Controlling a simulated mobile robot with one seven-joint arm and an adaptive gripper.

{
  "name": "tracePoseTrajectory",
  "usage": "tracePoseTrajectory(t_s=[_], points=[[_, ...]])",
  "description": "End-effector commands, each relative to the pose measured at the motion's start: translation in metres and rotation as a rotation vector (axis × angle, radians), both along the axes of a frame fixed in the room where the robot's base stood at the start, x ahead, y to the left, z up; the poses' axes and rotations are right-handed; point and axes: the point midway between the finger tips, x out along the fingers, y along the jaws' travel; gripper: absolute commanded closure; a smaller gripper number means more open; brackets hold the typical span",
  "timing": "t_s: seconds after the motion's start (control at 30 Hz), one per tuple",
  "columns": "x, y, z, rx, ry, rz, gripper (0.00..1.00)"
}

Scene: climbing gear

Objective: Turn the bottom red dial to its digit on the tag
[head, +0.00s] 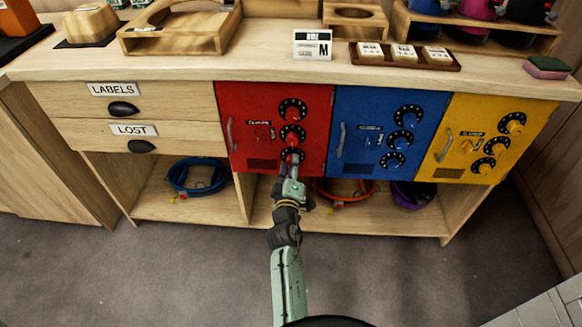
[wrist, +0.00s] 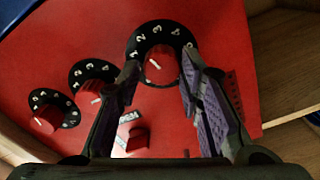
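The red locker door (head: 240,100) carries three black dials with red knobs in a column. The bottom dial (head: 292,156) is partly behind my gripper (head: 291,172). In the wrist view the nearest, largest dial (wrist: 158,42) has white digits around a red knob (wrist: 159,69) with a white pointer line. My gripper (wrist: 160,75) is open, its two fingers either side of this knob, with gaps visible. The middle dial (wrist: 93,74) and top dial (wrist: 46,108) lie farther left there. Three white tags (head: 404,53) sit in a brown tray on the counter; their digits are too small to read surely.
A blue locker (head: 350,150) and a yellow locker (head: 462,110) stand to the right, drawers (head: 75,100) to the left. A red latch knob (wrist: 138,138) sticks out near one finger. Coiled ropes lie on the shelf below. The floor in front is clear.

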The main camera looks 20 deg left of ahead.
Motion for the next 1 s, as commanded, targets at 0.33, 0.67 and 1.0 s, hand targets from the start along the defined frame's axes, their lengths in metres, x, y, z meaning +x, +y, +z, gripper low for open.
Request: tracePoseTrajectory(t_s=[0.33, 0.67, 1.0], points=[[-0.0007, -0.0004, -0.002, 0.0, 0.004, -0.001, 0.51], [-0.0006, -0.0013, -0.0039, 0.114, 0.037, -0.002, 0.51], [-0.0005, -0.0017, -0.0044, 0.651, 0.192, 0.0, 0.51]])
